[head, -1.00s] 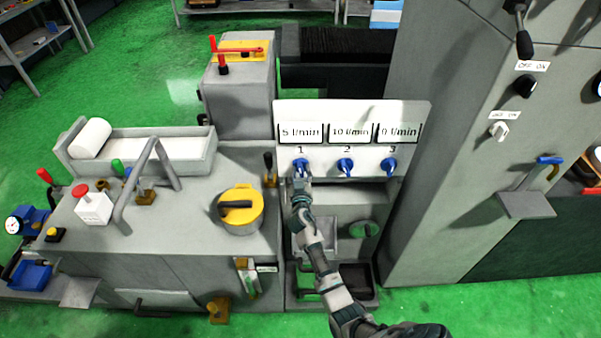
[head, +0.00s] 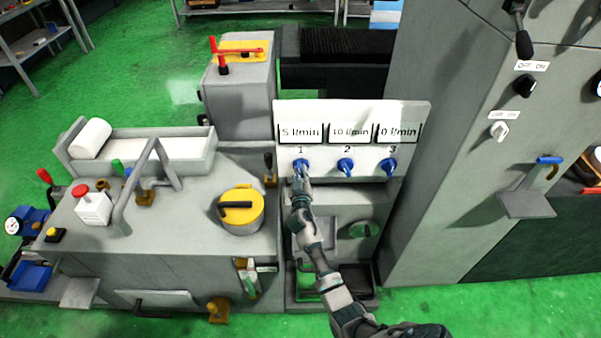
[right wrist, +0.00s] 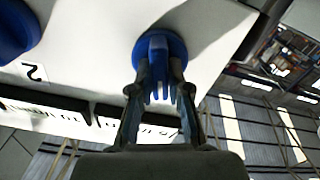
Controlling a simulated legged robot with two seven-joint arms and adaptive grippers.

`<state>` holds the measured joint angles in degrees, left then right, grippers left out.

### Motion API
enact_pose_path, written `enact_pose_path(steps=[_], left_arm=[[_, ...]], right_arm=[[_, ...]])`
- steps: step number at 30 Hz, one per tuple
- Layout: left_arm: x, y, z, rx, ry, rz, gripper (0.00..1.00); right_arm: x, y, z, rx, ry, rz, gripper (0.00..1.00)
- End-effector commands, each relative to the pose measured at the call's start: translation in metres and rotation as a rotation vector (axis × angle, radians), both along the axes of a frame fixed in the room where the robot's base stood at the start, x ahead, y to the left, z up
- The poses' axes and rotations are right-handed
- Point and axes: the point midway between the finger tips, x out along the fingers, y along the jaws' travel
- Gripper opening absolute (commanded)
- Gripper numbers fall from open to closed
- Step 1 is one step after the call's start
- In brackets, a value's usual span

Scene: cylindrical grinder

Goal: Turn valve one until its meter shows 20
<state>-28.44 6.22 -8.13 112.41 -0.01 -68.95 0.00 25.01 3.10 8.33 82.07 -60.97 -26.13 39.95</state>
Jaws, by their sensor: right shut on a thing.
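Valve one (head: 301,164) is a blue knob on the white panel (head: 420,112), under the label 1. Its meter (head: 301,132) reads 5 l/min. My right gripper (head: 299,174) is at valve one, with its arm coming up from below. In the right wrist view, valve one (right wrist: 158,48) is a round blue base with a handle, and my right gripper's fingers (right wrist: 160,85) are closed on the handle from both sides. My left gripper is not in view.
Blue valve two (head: 345,166), its meter (head: 350,132) at 10 l/min, and valve three (head: 388,167), its meter (head: 398,132) at 0 l/min, sit close to the right. A yellow round pot (head: 241,212) stands left. A tall grey cabinet (head: 450,130) stands right.

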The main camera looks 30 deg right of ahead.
Motion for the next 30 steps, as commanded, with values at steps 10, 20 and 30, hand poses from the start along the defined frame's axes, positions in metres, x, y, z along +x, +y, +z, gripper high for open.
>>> enact_pose_path(steps=[10, 20, 30], left_arm=[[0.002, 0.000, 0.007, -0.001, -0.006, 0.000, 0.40], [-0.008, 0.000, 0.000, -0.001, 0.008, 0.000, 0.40], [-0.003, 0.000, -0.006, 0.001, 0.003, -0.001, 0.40]], right_arm=[[0.001, 0.002, -0.002, -0.246, 0.153, 0.002, 0.00], [0.002, 0.003, -0.003, -0.464, 0.287, 0.004, 0.00], [0.002, 0.005, -0.005, -0.584, 0.362, 0.004, 0.00]])
